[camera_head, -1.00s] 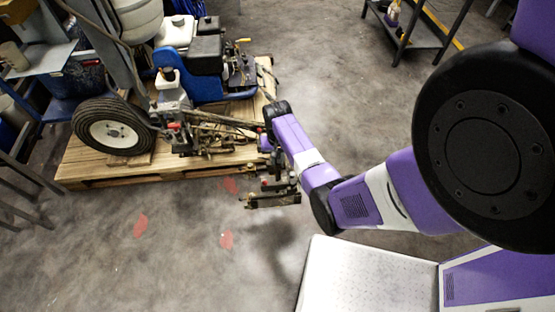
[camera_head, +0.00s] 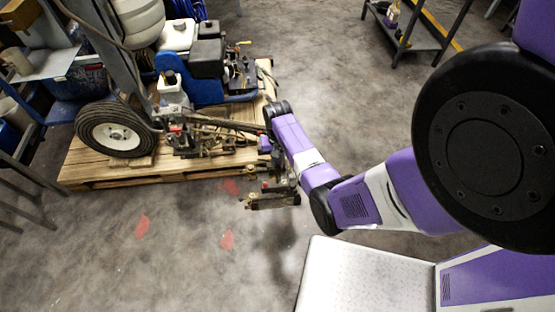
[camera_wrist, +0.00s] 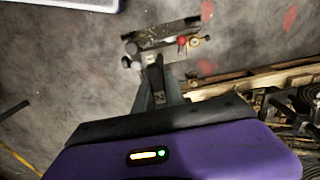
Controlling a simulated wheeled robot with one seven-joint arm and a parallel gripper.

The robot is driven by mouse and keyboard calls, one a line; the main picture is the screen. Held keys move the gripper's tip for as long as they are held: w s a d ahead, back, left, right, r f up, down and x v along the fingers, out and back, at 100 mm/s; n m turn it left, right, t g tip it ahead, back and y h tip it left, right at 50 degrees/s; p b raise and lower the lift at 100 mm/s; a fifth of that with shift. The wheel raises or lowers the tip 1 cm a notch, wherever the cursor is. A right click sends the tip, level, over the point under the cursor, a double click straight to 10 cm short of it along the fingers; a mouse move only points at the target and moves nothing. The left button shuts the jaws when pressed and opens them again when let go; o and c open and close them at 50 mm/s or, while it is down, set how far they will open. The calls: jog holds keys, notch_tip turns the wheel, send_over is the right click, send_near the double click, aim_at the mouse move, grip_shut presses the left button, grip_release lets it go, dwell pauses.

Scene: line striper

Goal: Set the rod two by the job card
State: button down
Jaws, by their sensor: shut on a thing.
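The line striper (camera_head: 190,80) stands on a wooden pallet (camera_head: 130,177), with a large black tyre at its front. A bracket assembly (camera_head: 268,198) with a flat bar and a red knob sits just past the pallet's near edge, above the floor. In the wrist view the bracket (camera_wrist: 160,36) shows its bar, the red knob and pale round knobs. My gripper (camera_wrist: 155,72) reaches to the bracket and is shut on part of it; the exact part gripped is hard to make out. Rod two and the job card cannot be made out.
Red patches (camera_head: 142,226) mark the grey floor. A dark metal shelf unit (camera_head: 415,30) stands at the back right. The floor between pallet and shelf is clear.

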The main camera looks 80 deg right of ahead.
jog(key=shift+w+d+r+p, duration=0.15)
jog(key=shift+r+p, duration=0.35)
jog(key=shift+r, duration=0.75)
jog(key=shift+d, duration=0.1)
jog(key=c, duration=1.4)
grip_release()
jog(key=shift+f, duration=0.2)
jog(key=shift+r, duration=3.9)
jog(key=shift+c, duration=0.3)
